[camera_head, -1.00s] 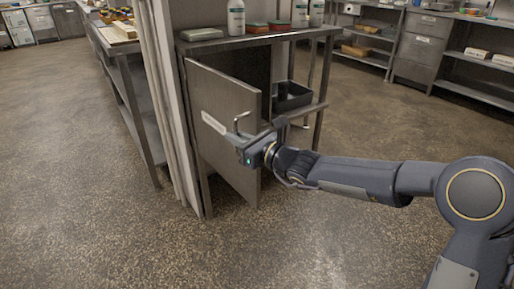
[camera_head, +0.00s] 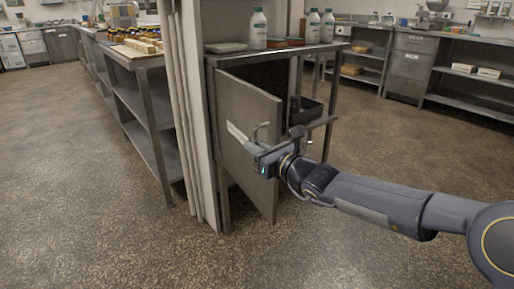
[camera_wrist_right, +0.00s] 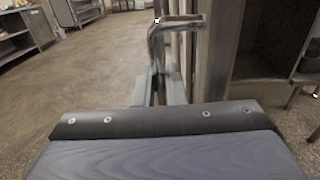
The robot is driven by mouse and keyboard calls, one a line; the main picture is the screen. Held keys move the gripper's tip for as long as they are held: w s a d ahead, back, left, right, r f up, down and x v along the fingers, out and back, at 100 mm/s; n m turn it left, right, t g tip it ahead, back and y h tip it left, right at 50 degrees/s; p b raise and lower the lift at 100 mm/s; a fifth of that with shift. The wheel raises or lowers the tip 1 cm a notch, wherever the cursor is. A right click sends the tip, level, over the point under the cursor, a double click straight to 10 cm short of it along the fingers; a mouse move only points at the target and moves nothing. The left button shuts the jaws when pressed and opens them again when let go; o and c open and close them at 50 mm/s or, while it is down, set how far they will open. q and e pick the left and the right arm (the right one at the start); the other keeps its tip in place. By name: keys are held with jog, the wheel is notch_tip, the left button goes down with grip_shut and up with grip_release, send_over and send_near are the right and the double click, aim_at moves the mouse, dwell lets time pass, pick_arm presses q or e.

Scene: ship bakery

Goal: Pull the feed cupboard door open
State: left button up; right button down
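The feed cupboard door (camera_head: 247,150) is a grey metal panel standing partly open, swung out from the cupboard under a metal counter. A pale label strip and a bent metal handle (camera_head: 258,131) are on its face. My right gripper (camera_head: 272,147) is at the handle. In the right wrist view the handle (camera_wrist_right: 176,20) rises from between my close-set fingers (camera_wrist_right: 160,90), which appear shut on its lower part; the exact contact is partly hidden. The door's edge (camera_wrist_right: 222,55) shows just right of the fingers. My left gripper is not in view.
A black bin (camera_head: 308,112) stands on the cupboard's shelf beside the opening. Bottles (camera_head: 258,28) and trays stand on the counter (camera_head: 290,50) above. A pale post (camera_head: 200,120) is left of the door. The floor in front is clear.

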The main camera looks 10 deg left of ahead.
jog(key=c, duration=1.6)
grip_release()
jog(key=shift+w+a, duration=0.1)
jog(key=shift+w, duration=0.05)
jog(key=shift+c, duration=0.2)
jog(key=p+v, duration=0.1)
jog(key=v, duration=0.6)
jog(key=shift+s+d+p, duration=0.25)
jog(key=shift+d+p, duration=0.05)
